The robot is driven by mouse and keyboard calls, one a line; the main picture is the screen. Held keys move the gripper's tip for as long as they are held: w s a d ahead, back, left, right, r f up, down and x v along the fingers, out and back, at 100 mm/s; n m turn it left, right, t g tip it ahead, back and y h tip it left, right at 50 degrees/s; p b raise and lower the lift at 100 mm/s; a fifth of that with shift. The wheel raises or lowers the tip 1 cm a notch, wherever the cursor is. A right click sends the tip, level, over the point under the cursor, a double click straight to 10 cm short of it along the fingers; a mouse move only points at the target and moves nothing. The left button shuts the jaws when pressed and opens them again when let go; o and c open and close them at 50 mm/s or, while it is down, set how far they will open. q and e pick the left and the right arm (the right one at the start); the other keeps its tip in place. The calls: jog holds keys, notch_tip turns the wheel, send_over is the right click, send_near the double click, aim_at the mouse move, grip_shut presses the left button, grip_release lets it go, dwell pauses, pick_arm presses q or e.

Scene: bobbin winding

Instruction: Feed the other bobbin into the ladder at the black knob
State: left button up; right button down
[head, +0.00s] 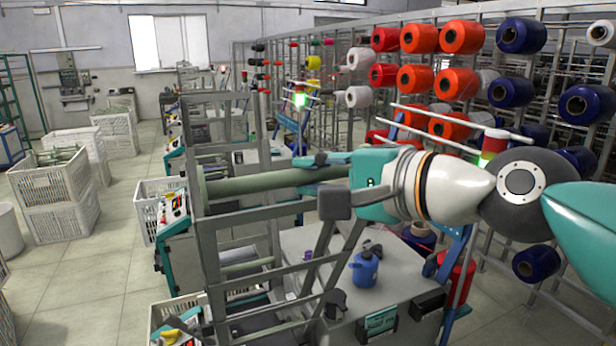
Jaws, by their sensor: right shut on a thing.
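My right gripper (322,178) reaches in from the right, shut on a long grey-green bobbin (262,181). The bobbin lies nearly level, pointing left, with its left end at the upright of the grey metal ladder (203,235). I cannot tell whether that end is inside the ladder or in front of it. A second grey-green bar, perhaps a bobbin (243,257), shows lower down behind the ladder's bars. A black knob-like part (335,304) stands low on the machine front, partly behind a slanting bar. My left gripper is not in view.
A blue can (365,268) stands on the grey machine top (310,243) below my right arm. A creel of red, blue and white spools (454,84) fills the right side. White crates (55,190) stand left, with clear floor between.

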jog(key=shift+w+f, duration=0.25)
jog(key=shift+f, duration=0.15)
jog(key=shift+a, duration=0.1)
notch_tip(320, 180, down, 6)
jog(key=w+b, duration=0.2)
jog(key=b, duration=0.3)
jog(key=shift+w+a+r, duration=0.15)
jog(key=shift+a+r, duration=0.1)
jog(key=shift+a, duration=0.1)
dwell(0.4)
notch_tip(320, 180, down, 6)
jog(key=w+b, duration=0.2)
jog(key=b, duration=0.2)
jog(key=shift+w+a+r, duration=0.15)
jog(key=shift+a+r, duration=0.1)
jog(key=shift+a, duration=0.1)
jog(key=shift+b, duration=0.3)
jog(key=shift+w+a+f+b, duration=0.1)
jog(key=shift+w+f+b, duration=0.2)
jog(key=shift+f+b, duration=0.3)
jog(key=shift+w+a+f+b, duration=0.1)
jog(key=shift+w+f+b, duration=0.15)
jog(key=shift+f+b, duration=0.3)
jog(key=shift+w+a+f+b, duration=0.1)
jog(key=shift+w+f+b, duration=0.25)
jog(key=shift+f, duration=0.4)
jog(key=shift+s, duration=0.1)
